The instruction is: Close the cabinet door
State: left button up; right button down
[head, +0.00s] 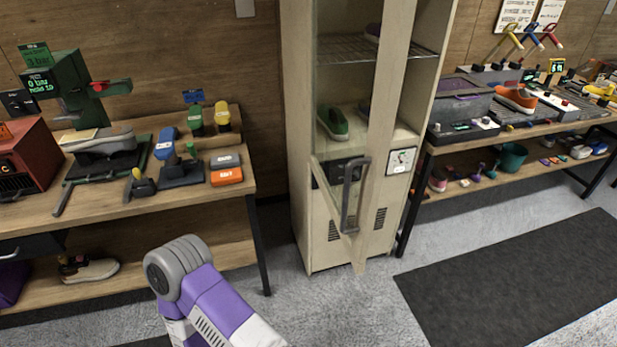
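The cabinet (435,65) is a tall pale wooden unit standing in the middle against the wall. Its door (384,140) has a pale frame with a clear pane and appears hinged on the left. The door stands partly open, swung out toward me, with a gap between its free edge and the cabinet's right side. A dark grey vertical handle (352,195) is on the door near the free edge. Through the pane a green shoe (333,122) shows on a shelf inside. A purple and grey link of my arm shows at the bottom; neither gripper is in view.
A left workbench (225,190) holds tools, a shoe on a stand and a red box (25,158). A right bench (470,137) holds an orange shoe (515,98) and equipment. A dark mat (520,280) lies at right. Grey floor before the cabinet is clear.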

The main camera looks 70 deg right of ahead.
aim_at(398, 17)
jog(key=i, duration=0.6)
jog(key=z, duration=2.55)
